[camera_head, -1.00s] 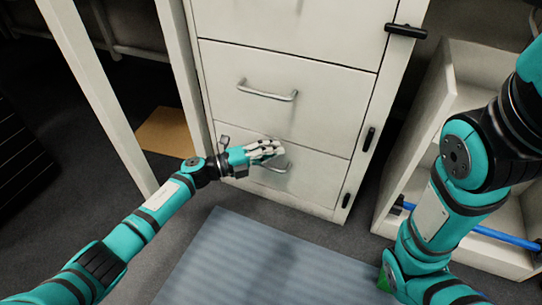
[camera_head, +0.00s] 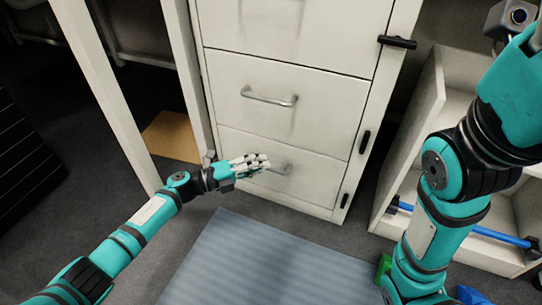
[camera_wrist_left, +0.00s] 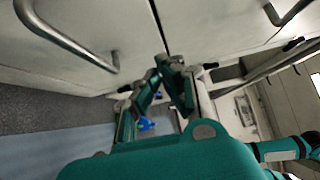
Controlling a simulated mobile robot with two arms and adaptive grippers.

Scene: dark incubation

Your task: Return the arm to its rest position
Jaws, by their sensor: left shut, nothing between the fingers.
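My left arm comes in from the lower left, and its gripper (camera_head: 262,162) is in front of the bottom drawer (camera_head: 315,182) of a white cabinet. The fingers are together with nothing between them. They overlap the left end of the bottom drawer's handle (camera_head: 284,169) in the head view; I cannot tell whether they touch it. In the left wrist view the shut fingers (camera_wrist_left: 165,66) show beside the drawer fronts. My right arm (camera_head: 425,235) is folded at the right edge; its gripper is out of view.
The middle drawer (camera_head: 295,125) is closed and has a metal handle (camera_head: 270,99). An open white shelf unit (camera_head: 425,130) with a blue bar (camera_head: 480,230) stands right. A cardboard-coloured panel (camera_head: 172,137) lies left behind a white post. A grey-blue mat (camera_head: 260,265) covers the floor in front.

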